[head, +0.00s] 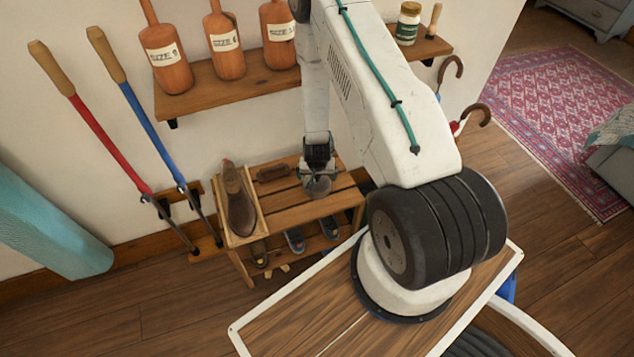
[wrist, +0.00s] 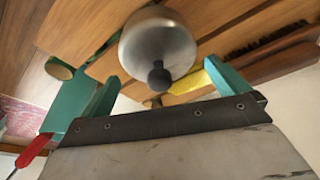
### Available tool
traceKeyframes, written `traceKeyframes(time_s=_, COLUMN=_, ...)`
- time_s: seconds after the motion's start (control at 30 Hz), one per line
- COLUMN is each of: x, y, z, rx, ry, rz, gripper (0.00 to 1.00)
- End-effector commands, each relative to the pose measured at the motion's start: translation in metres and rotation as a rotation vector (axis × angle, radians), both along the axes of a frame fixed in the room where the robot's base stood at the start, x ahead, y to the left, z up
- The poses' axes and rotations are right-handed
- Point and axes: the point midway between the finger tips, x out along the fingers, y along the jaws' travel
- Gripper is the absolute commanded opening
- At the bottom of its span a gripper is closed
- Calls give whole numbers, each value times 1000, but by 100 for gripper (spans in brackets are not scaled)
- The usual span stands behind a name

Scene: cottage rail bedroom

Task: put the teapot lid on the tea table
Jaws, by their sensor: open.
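The teapot lid, a silver dome with a black knob, fills the upper middle of the wrist view (wrist: 158,42). It rests on a slatted wooden bench. In the head view it is a small grey round shape (head: 319,187) on the bench top, partly covered by my gripper (head: 318,168). In the wrist view my gripper (wrist: 160,72) is open, with one green finger on each side of the knob. I cannot tell whether the fingers touch the lid. I cannot make out a tea table in either view.
On the slatted bench (head: 296,214), a boot (head: 239,200) stands in a tray at left and a brush (head: 273,172) lies at the back. Shoes are on the lower shelf. Umbrellas (head: 470,115) hang at right.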

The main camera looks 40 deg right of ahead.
Motion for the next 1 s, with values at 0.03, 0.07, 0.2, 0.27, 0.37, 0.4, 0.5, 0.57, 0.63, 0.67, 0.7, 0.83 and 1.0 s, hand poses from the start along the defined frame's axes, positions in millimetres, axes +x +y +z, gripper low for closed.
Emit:
traceKeyframes(time_s=0.03, x=1, y=-1, z=-5, rx=0, ry=0, rz=0, gripper=100)
traceKeyframes(time_s=0.07, x=1, y=-1, z=-6, rx=0, ry=0, rz=0, gripper=100)
traceKeyframes(time_s=0.2, x=2, y=-1, z=-9, rx=0, ry=0, rz=0, gripper=100)
traceKeyframes(time_s=0.27, x=2, y=-1, z=-8, rx=0, ry=0, rz=0, gripper=100)
traceKeyframes(time_s=0.37, x=2, y=-1, z=-8, rx=0, ry=0, rz=0, gripper=89)
traceKeyframes(time_s=0.4, x=2, y=-1, z=-8, rx=0, ry=0, rz=0, gripper=78)
traceKeyframes(time_s=0.5, x=2, y=-1, z=-8, rx=1, ry=1, rz=0, gripper=60)
traceKeyframes(time_s=0.57, x=2, y=-1, z=-8, rx=0, ry=0, rz=1, gripper=60)
traceKeyframes(time_s=0.63, x=2, y=-1, z=-8, rx=0, ry=1, rz=1, gripper=55)
traceKeyframes(time_s=0.67, x=2, y=-1, z=-8, rx=0, ry=1, rz=1, gripper=55)
traceKeyframes(time_s=0.7, x=2, y=-1, z=-8, rx=0, ry=1, rz=1, gripper=55)
traceKeyframes(time_s=0.83, x=2, y=-1, z=-7, rx=0, ry=0, rz=1, gripper=55)
traceKeyframes(time_s=1.0, x=3, y=-2, z=4, rx=0, ry=-1, rz=1, gripper=55)
